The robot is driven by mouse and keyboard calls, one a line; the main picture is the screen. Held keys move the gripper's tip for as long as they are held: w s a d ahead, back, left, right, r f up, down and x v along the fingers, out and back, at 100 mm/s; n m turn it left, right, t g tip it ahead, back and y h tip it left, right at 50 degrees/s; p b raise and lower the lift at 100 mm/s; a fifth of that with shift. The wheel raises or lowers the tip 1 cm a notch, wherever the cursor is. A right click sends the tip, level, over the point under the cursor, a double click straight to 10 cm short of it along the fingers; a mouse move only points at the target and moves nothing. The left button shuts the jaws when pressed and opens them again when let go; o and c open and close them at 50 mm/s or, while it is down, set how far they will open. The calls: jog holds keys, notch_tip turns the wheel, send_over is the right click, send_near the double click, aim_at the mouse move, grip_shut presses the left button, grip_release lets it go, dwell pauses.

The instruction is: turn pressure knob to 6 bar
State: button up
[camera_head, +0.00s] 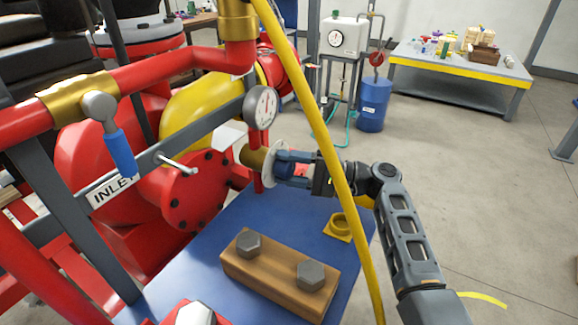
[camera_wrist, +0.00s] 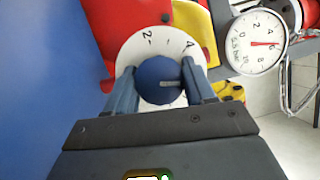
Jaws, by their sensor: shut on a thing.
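The pressure knob (camera_wrist: 158,80) is a round blue cap with a grey pointer mark. It sits in front of a white dial plate (camera_wrist: 130,50). The figures 2 and 4 show above the knob; other figures are hidden by my gripper. The pointer mark points right, clockwise past the 4, toward my right finger. My gripper (camera_wrist: 160,85) is shut on the knob, one finger on each side. In the head view, my gripper (camera_head: 284,167) reaches in from the right to the knob below the round pressure gauge (camera_head: 261,107). In the wrist view, the gauge (camera_wrist: 258,43) has a red needle near its 6.
A yellow hose (camera_head: 330,150) hangs in front of my arm. A wooden block (camera_head: 268,275) with two bolts and a yellow fitting (camera_head: 340,225) stand on the blue skid deck (camera_head: 185,285). Red pipes and a lever with a blue grip (camera_head: 121,152) are at the left.

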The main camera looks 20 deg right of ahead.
jog(key=shift+d+m+t, duration=0.1)
jog(key=shift+m+t, duration=0.4)
jog(key=shift+m, duration=0.7)
jog(key=o, duration=1)
jog(key=shift+f, duration=0.1)
jog(key=b+v, duration=0.1)
jog(key=v, duration=0.6)
jog(key=shift+s+d+f, duration=0.15)
jog(key=shift+s+d, duration=0.05)
jog(key=shift+d, duration=0.1)
